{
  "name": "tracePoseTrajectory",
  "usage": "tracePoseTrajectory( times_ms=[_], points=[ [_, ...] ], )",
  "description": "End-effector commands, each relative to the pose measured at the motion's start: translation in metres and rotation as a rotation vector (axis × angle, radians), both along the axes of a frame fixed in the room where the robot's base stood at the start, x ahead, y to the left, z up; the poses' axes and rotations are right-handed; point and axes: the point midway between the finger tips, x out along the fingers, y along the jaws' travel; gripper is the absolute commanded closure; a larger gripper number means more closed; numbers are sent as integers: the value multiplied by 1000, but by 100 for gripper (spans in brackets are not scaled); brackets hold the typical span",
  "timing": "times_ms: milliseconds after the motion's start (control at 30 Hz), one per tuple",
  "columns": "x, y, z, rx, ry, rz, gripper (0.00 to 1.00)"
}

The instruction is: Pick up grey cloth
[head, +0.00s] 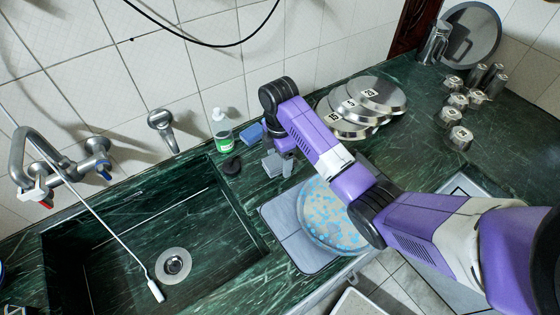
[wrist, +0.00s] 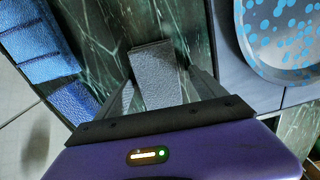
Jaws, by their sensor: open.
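The grey cloth (wrist: 158,72) is a small, textured grey block in the middle of the wrist view. In the head view, the cloth (head: 271,164) lies on the dark green counter behind the sink's right corner, partly hidden by my arm's end. My gripper (wrist: 163,95) is open, with one finger on each side of the cloth in the wrist view. I cannot tell whether the fingers touch it. In the head view, my gripper (head: 286,158) points down at the cloth, its fingertips hard to make out.
A blue sponge (head: 251,133) lies close behind the cloth, beside a green-labelled soap bottle (head: 222,132) and a dark object (head: 231,166). A blue-spotted round board (head: 325,222) rests on a grey mat (head: 277,214) in front. Metal lids (head: 380,95) lie right; the sink (head: 215,238) is left.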

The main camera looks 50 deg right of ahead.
Motion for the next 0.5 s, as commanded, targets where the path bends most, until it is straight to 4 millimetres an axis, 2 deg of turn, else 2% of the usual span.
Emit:
tracePoseTrajectory(
  times_ms=[167, 200, 500],
  points=[
    [0, 0, -1, 0, 0, 0, 20],
    [0, 0, -1, 0, 0, 0, 24],
    [0, 0, 0, 0, 0, 0, 83]
  ],
)
